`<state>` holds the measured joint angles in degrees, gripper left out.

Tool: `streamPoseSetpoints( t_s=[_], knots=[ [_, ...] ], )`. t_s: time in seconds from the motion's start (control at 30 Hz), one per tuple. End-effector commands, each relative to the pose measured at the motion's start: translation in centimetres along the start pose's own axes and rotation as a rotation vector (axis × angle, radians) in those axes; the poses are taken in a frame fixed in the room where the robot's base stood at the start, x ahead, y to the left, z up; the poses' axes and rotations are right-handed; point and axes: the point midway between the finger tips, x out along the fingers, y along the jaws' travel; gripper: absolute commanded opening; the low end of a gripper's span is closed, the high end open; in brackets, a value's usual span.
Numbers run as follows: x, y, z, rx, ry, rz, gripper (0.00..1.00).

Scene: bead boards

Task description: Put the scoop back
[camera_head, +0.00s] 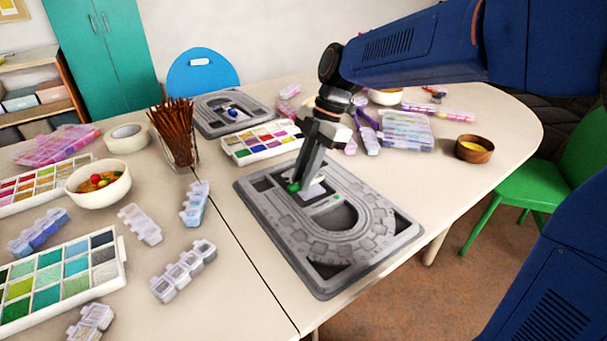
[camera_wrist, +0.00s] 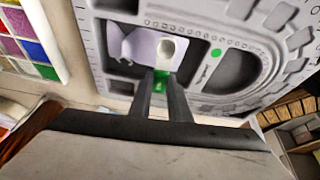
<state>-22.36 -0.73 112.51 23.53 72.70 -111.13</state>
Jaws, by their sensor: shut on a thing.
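The grey bead board (camera_head: 345,228) lies on the near part of the table, with recessed compartments and a curved channel. A white scoop (camera_head: 312,190) is at the board's left compartments; the wrist view also shows it (camera_wrist: 143,46), with a green part between the fingers. My gripper (camera_head: 296,184) points down over the board and is shut on the scoop by the green part. The fingertips also show in the wrist view (camera_wrist: 160,80). I cannot tell whether the scoop touches the compartment floor. A small green dot (camera_wrist: 216,52) is on the board right of the scoop.
A bead tray (camera_head: 262,143) stands behind the board. A second grey board (camera_head: 232,112) lies farther back. A cup of brown sticks (camera_head: 178,140) and small clear boxes (camera_head: 183,270) are to the left. A wooden bowl (camera_head: 474,149) stands at right. Some table left of the board is clear.

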Motion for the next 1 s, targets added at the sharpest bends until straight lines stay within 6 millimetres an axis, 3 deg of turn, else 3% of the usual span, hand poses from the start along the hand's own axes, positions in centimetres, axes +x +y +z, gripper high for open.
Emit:
streamPoseSetpoints(
  t_s=[0.37,0.4,0.47,0.8,1.0],
  knots=[
    [0.4,0.0,0.1,0.0,0.0,0.0,0.0],
    [0.3,0.0,0.1,0.0,0.0,0.001,0.26],
    [0.3,0.0,0.1,0.0,0.0,0.001,0.35],
    [0.1,0.0,0.0,-0.001,0.0,0.001,0.35],
    [-2.3,0.1,0.1,0.0,-0.001,0.004,0.35]
  ],
)
